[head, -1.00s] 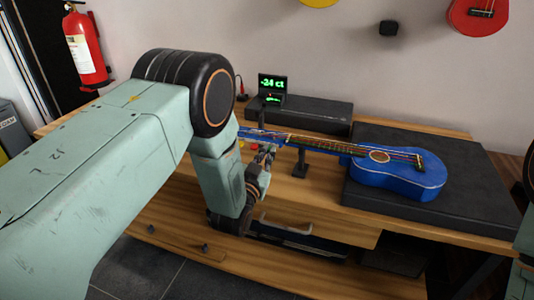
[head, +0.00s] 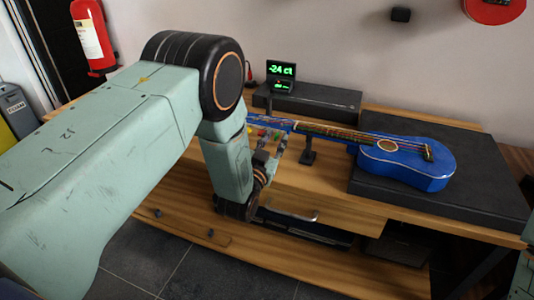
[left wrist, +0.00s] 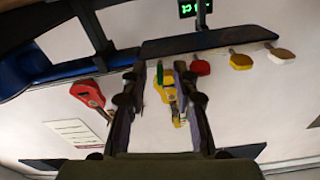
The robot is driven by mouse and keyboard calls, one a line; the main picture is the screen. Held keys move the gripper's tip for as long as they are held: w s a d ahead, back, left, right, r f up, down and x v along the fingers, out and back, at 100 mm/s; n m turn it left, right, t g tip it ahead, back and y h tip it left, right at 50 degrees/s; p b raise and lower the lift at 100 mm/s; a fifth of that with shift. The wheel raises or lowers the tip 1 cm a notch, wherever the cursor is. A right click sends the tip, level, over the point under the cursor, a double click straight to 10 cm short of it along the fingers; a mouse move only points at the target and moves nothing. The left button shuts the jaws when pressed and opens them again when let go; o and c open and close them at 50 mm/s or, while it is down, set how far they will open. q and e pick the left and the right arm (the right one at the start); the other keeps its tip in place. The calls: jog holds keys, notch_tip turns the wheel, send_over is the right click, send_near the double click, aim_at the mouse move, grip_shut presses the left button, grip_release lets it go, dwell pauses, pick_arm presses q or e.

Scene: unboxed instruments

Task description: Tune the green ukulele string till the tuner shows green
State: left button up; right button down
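The blue ukulele (head: 405,162) lies with its body on a black pad, and its neck points left. The tuner screen (head: 281,69) reads -24 ct in green digits. Coloured tuning pegs show at the headstock. The green peg (left wrist: 160,72) shows in the left wrist view between the two fingers of my left gripper (left wrist: 156,80), with gaps visible on both sides. In the head view my left gripper (head: 271,148) is just in front of the headstock, its fingers spread. My right gripper is out of view.
A neck stand (head: 308,152) supports the ukulele's neck. A black case (head: 325,101) lies behind it. The red (left wrist: 200,67), yellow (left wrist: 240,61) and cream (left wrist: 280,54) pegs stand in a row beside the green one. A fire extinguisher (head: 93,38) hangs at left.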

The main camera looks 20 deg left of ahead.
pick_arm(q)
jog(key=m, duration=0.8)
jog(key=shift+h+b, duration=0.3)
jog(key=shift+b, duration=0.05)
jog(key=m, duration=0.3)
jog(key=shift+m+g, duration=0.3)
jog(key=shift+m, duration=0.1)
jog(key=m, duration=0.4)
jog(key=shift+m, duration=0.3)
jog(key=s+p, duration=0.1)
jog(key=s, duration=0.7)
jog(key=s+a+f+n+g+y+p, duration=0.1)
jog(key=s+a+f+n+g, duration=0.2)
jog(key=s+f+n+g, duration=0.8)
jog(key=shift+s+f+n, duration=1.8)
jog(key=shift+s+f, duration=1)
jog(key=shift+s, duration=0.4)
